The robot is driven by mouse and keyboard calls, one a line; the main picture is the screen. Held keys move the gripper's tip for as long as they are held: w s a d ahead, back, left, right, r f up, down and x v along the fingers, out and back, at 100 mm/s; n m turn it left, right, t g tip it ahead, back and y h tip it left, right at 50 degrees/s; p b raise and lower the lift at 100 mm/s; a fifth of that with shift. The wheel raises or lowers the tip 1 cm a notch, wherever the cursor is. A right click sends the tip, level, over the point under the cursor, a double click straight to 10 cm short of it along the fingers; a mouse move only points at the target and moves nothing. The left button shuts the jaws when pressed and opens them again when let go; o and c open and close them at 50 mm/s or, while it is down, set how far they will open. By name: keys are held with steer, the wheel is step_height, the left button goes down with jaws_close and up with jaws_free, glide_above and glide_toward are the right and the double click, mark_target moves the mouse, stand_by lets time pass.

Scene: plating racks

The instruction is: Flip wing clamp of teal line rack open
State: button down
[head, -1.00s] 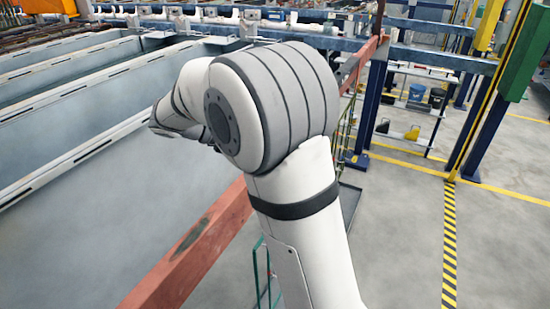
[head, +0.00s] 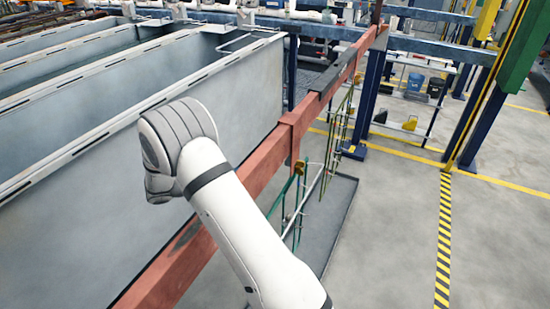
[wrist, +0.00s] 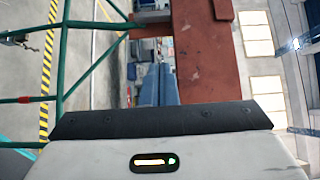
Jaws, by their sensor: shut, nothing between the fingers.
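A teal wire rack (head: 284,193) hangs from the red-brown bar in the head view, just right of my forearm. Its teal rods also fill the left of the wrist view (wrist: 62,60). A small brass-coloured piece (head: 301,168) sits at the rack's top by the bar; I cannot tell whether it is the wing clamp. A small metal fitting (wrist: 14,37) shows at the far left of the wrist view. My gripper's pale housing with a dark edge (wrist: 160,120) crosses the bottom of the wrist view.
The long red-brown bar (head: 262,172) runs diagonally beside a grey tank wall (head: 235,92). It also rises in the wrist view (wrist: 207,60). A grey tray (head: 341,215) lies below the racks. Open floor (head: 395,250) lies to the right.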

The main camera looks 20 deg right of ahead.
steer(key=w+d+p, duration=0.1)
steer(key=d+p, duration=0.2)
steer(key=d, duration=1)
steer(key=shift+w, duration=0.15)
steer(key=shift+r, duration=0.1)
steer(key=d+n+y+p, duration=0.1)
steer(key=p, duration=0.3)
steer(key=shift+w+r, duration=0.35)
